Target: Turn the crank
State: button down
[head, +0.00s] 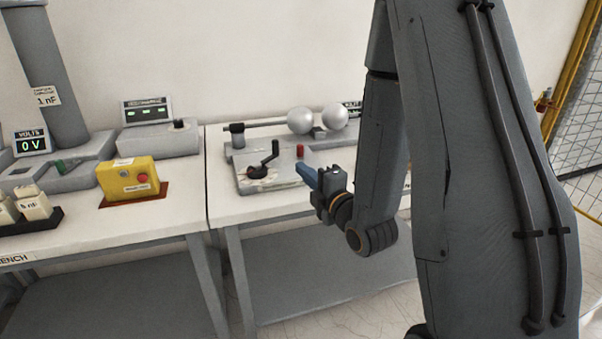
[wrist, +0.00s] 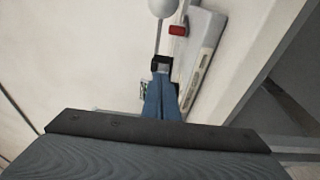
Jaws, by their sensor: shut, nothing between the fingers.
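The crank (head: 265,164) is a black arm with an upright handle, on a light base plate on the right-hand bench in the head view. My gripper (head: 304,171), with blue fingers, is to the right of the crank and apart from it in the picture. The fingers are shut and empty. In the wrist view my gripper (wrist: 159,76) shows as two blue fingers side by side. The crank is not clearly seen there; the fingers may hide it.
A red post (head: 300,150) stands behind the crank; it also shows in the wrist view (wrist: 178,30). Two metal spheres (head: 301,120) and a rod (head: 262,124) are farther back.

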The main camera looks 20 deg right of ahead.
aim_at(277, 147)
jog(key=shift+w+a+f+b, duration=0.1)
jog(key=shift+w+b, duration=0.5)
jog(key=shift+b, duration=0.2)
jog(key=w+p, duration=0.1)
jog(key=w, duration=0.2)
jog(key=w+a, duration=0.1)
jog(key=w, duration=0.3)
jog(key=w+a+p, duration=0.1)
jog(key=w, duration=0.3)
jog(key=shift+w+a+p, duration=0.15)
jog(key=shift+p, duration=0.15)
jog(key=shift+w, duration=0.1)
jog(key=shift+w+a+b, duration=0.25)
jog(key=shift+w+b, duration=0.75)
jog(key=shift+b, duration=0.2)
